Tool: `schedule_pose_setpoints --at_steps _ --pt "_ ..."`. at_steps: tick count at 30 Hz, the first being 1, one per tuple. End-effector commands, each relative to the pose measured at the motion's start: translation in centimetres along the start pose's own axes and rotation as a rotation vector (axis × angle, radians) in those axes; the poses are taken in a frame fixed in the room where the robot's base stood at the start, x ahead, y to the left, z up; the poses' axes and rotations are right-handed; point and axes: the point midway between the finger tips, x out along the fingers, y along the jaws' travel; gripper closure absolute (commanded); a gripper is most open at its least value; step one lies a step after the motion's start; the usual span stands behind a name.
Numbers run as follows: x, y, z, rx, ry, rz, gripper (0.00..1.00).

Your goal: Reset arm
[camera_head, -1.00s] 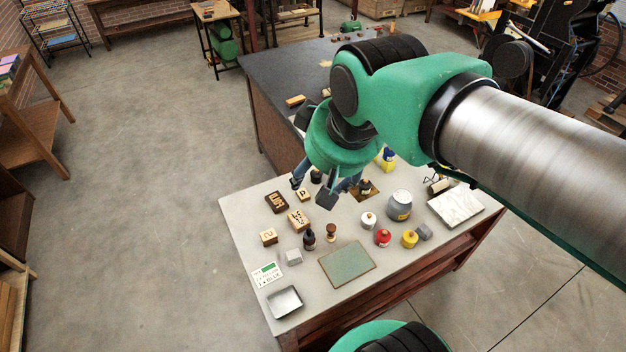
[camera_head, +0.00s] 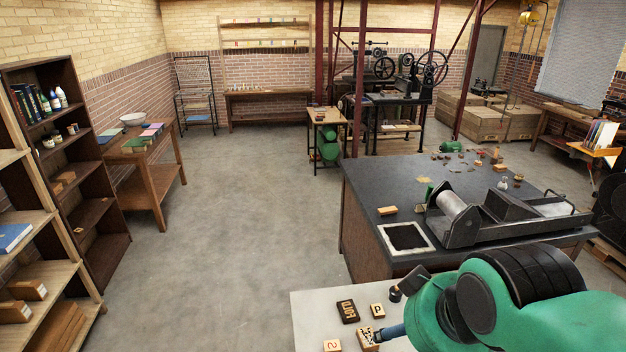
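My arm, green with black joint covers, is at the lower right of the head view. My gripper (camera_head: 395,309) is at its left end over the pale table (camera_head: 308,310). Its two dark-tipped fingers are spread apart, one upper and one lower with a blue link. I see nothing held between them. The rest of the table is below the picture or behind my arm.
A dark wooden block (camera_head: 347,311), a lettered block (camera_head: 377,310) and another block (camera_head: 332,345) lie left of my gripper. Behind stands the dark-topped counter (camera_head: 370,185) with a roller press (camera_head: 480,220). Shelves (camera_head: 75,170) line the left. Floor between is clear.

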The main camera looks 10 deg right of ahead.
Motion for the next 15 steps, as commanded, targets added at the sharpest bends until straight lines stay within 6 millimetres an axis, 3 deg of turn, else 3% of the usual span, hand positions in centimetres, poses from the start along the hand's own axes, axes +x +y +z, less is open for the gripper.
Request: schedule_pose_setpoints --at_steps 15 --pt "7.9 0.0 4.2 0.0 0.0 0.0 0.39"
